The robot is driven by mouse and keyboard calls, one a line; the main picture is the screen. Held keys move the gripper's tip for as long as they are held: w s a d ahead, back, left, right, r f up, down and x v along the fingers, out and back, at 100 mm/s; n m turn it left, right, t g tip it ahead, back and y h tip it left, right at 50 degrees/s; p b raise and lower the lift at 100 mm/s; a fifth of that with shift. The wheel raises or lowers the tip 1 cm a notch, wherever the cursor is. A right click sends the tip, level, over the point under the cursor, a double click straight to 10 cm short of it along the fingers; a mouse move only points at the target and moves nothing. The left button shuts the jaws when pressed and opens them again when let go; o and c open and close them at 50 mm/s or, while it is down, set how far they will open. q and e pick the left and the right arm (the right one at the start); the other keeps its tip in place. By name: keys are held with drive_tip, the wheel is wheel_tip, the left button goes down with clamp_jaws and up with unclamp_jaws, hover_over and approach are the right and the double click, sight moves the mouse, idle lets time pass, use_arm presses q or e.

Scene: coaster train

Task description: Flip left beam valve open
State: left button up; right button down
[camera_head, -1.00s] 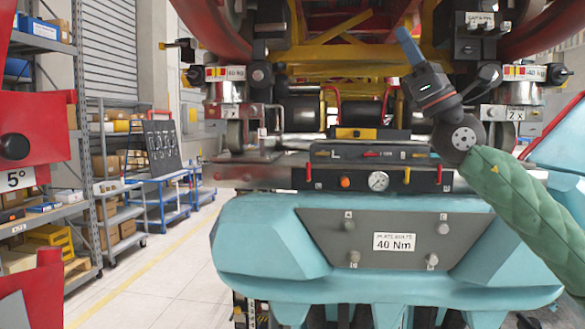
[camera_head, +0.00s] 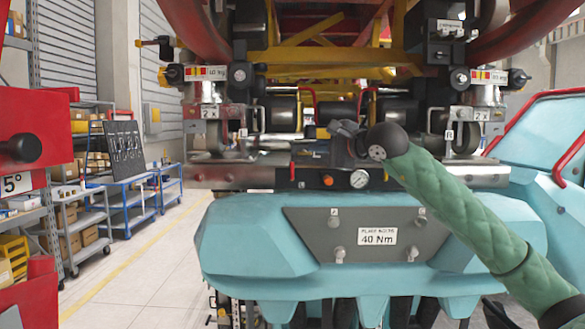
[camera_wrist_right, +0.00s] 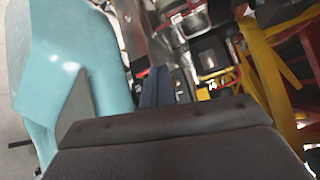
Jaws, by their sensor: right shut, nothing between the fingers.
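A dark control panel carries an orange button (camera_head: 327,180) and a round gauge (camera_head: 360,179) above the teal nose of the coaster car (camera_head: 260,240). A small lever (camera_head: 292,171) shows at the panel's left end; I cannot tell whether it is the left beam valve or how it is set. My right gripper (camera_head: 332,130) is in front of the panel's upper part, and its arm covers the right part. In the right wrist view its blue fingers (camera_wrist_right: 156,88) are together and empty. I cannot tell whether they touch anything. My left gripper is out of view.
A plate marked 40 Nm (camera_head: 377,236) is on the car's front. A red stand marked 5° (camera_head: 35,150) is close at the left. Shelves (camera_head: 80,200) and a blue cart (camera_head: 130,190) stand behind a clear floor strip (camera_head: 150,270).

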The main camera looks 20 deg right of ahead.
sight(293, 168)
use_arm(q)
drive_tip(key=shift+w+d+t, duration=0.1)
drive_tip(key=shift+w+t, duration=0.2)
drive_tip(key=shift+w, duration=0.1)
use_arm(e)
drive_tip(key=d+f+h, duration=0.1)
drive_tip(key=f, duration=0.1)
drive_tip(key=d+f+n+g+h, duration=0.1)
drive_tip(key=d+h, duration=0.1)
drive_tip(key=shift+w+f, duration=0.15)
drive_tip(key=shift+f, duration=0.25)
drive_tip(key=shift+d, duration=0.1)
